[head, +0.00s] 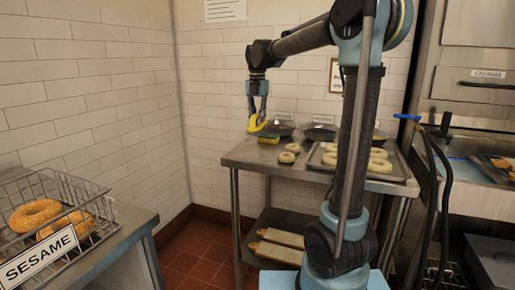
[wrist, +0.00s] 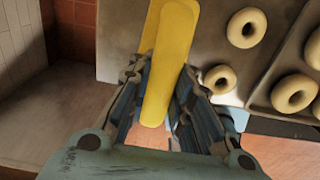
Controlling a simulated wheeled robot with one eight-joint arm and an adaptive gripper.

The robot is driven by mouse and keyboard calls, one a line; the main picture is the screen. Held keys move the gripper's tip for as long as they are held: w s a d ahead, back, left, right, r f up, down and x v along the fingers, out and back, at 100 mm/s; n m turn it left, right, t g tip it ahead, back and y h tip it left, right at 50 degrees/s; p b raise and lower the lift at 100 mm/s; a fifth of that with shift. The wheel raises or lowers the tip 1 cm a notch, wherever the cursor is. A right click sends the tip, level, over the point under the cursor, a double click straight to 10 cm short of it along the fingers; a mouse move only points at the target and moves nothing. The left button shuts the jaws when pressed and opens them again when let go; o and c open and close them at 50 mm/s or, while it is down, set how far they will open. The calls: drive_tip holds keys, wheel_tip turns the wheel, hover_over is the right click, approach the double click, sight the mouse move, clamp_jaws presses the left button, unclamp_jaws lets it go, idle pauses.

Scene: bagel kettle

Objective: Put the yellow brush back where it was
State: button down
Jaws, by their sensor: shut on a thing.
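The yellow brush (head: 256,123) is held in my gripper (head: 258,108), above the back left part of the steel table (head: 240,156). In the wrist view the yellow brush (wrist: 168,62) lies between the two fingers of my gripper (wrist: 160,80), which are shut on it. Its long yellow body runs up past the fingertips, over the table edge. In the head view, a green and yellow sponge (head: 268,137) sits on the table just below and right of the brush. I cannot tell whether the brush touches anything below it.
Dark pans (head: 320,131) line the back wall. A wire basket (head: 92,207) labelled sesame is at left. Boards (head: 276,250) lie on the lower shelf.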

drive_tip(key=shift+f, duration=4.25)
drive_tip(key=shift+f, duration=0.1)
drive_tip(key=c, duration=1.4)
unclamp_jaws()
drive_tip(key=shift+c, duration=0.2)
wheel_tip(320, 180, up, 12)
drive_tip(key=shift+r, duration=0.15)
drive_tip(key=shift+s, duration=0.1)
